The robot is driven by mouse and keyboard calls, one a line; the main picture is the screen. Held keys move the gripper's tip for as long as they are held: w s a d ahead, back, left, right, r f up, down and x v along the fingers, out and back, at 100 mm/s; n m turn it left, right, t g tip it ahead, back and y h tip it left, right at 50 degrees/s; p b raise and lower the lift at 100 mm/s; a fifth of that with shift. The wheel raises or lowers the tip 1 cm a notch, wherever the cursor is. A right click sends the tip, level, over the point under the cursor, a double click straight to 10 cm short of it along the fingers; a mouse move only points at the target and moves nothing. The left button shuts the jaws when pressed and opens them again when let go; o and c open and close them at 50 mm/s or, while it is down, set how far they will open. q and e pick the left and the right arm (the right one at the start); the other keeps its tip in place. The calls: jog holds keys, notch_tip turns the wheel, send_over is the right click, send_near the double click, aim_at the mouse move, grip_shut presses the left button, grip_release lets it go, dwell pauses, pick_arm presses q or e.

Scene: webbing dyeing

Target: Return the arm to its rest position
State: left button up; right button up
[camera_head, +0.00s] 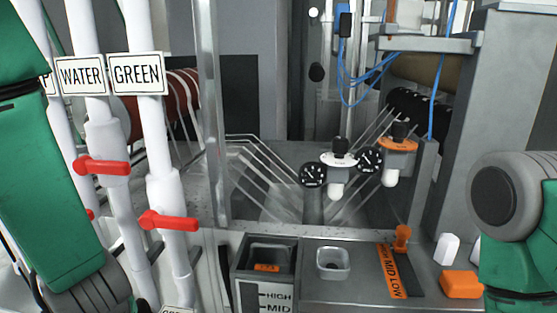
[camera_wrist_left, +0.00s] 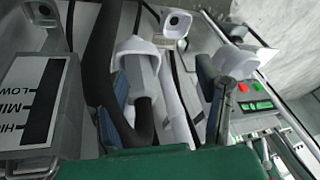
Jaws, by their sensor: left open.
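My left arm, green with a grey joint, comes in along the left edge of the head view; its gripper is out of that picture. In the left wrist view my left gripper (camera_wrist_left: 163,85) is open, its two blue-padded fingers spread apart. White pipe parts and a thick black hose show between and behind the fingers, and I see nothing held. My right arm, green with a grey round joint, is at the right edge of the head view, and its gripper is out of view.
White pipes carry a WATER sign (camera_head: 81,76), a GREEN sign (camera_head: 137,74) and red valve handles (camera_head: 169,220) near my left arm. A machine holds gauges (camera_head: 313,175), a dark bin (camera_head: 268,254), a small metal cup (camera_head: 333,262) and an orange block (camera_head: 461,284). A level-marked box (camera_wrist_left: 38,100) is beside the left gripper.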

pick_arm(q)
jog(key=s+f+m+g+h+b, duration=0.1)
jog(key=s+f+b, duration=0.3)
jog(key=s+f, duration=0.4)
jog(key=s+f+m+g+h+b, duration=0.1)
jog(key=s+f+m+b, duration=0.2)
jog(key=f, duration=1.9)
jog(key=s+b, duration=0.1)
jog(key=s, duration=0.4)
jog(key=shift+m+h+b, duration=0.3)
jog(key=shift+h+b, duration=0.1)
jog(key=shift+a+f, duration=0.1)
jog(key=shift+w, duration=0.15)
